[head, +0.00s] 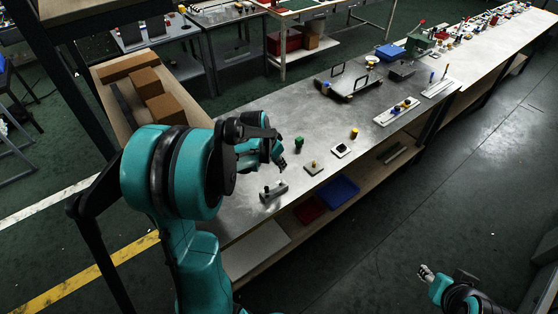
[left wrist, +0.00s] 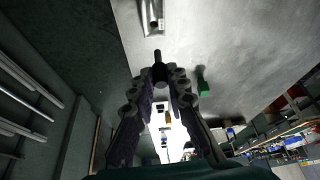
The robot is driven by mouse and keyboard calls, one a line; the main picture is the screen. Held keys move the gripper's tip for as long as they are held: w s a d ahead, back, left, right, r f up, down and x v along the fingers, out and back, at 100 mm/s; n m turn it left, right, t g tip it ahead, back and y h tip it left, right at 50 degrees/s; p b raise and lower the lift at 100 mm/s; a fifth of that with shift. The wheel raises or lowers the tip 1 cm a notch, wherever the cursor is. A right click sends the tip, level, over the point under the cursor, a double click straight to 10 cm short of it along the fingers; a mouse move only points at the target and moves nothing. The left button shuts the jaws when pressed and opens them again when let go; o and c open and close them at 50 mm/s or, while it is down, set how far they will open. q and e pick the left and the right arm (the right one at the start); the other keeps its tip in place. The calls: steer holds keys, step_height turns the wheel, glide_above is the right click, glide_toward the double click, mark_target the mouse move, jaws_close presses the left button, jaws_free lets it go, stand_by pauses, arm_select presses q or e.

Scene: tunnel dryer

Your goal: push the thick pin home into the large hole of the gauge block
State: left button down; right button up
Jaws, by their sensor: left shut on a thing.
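The gauge block (head: 273,191) is a small grey metal block on the bench near its front edge. It also shows at the top of the left wrist view (left wrist: 152,18), with a dark round spot on it. My left gripper (head: 281,163) is over the bench, a little behind and above the block. In the left wrist view its fingers are shut on a dark pin (left wrist: 158,57), which points toward the block and appears apart from it. My right gripper (head: 426,272) hangs over the floor at the lower right, away from the bench; its finger state is too small to read.
A green piece (head: 298,143) stands on the bench right of my left gripper. A small plate with a yellow knob (head: 313,168), a white square piece (head: 340,150) and a yellow-orange piece (head: 354,133) stand farther right. Blue (head: 339,191) and red bins sit on the lower shelf.

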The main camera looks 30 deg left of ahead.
arm_select(q)
steer(key=shift+s, duration=0.15)
steer(key=shift+f+b, duration=2.45)
steer(key=shift+f, duration=0.5)
steer(key=shift+f+b, duration=1.65)
steer(key=c, duration=1.4)
jaws_free()
steer(key=shift+r, duration=0.15)
